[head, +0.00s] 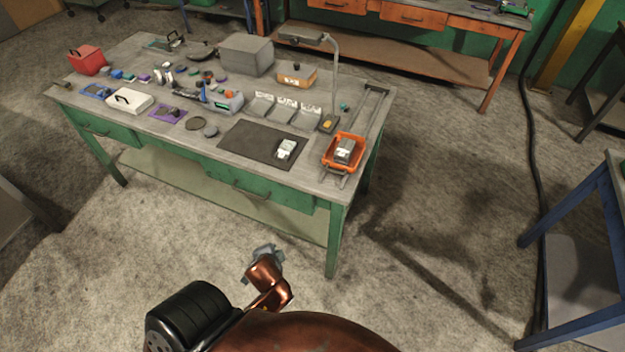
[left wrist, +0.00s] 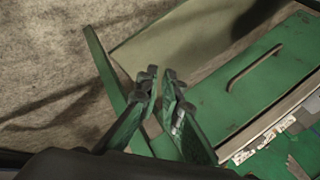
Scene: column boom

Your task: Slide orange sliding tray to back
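The orange sliding tray (head: 328,160) sits at the front end of two metal rails (head: 367,120) on the right end of the workbench (head: 213,155). A grey-white block (head: 345,150) lies in the tray. The rails run from the bench's front edge toward the back. My left gripper (head: 262,252) is in front of the bench, below the tabletop and apart from the tray. In the left wrist view its fingers (left wrist: 160,75) stand apart with a narrow empty gap, and the tray does not show. My right gripper is not in view.
A lamp post (head: 335,75) stands left of the rails. A dark mat (head: 245,142) with a white block (head: 286,149) lies left of the tray. A green drawer with a handle (left wrist: 255,68) and a bench leg (left wrist: 105,65) are near my left gripper. The floor (head: 440,190) right of the bench is clear.

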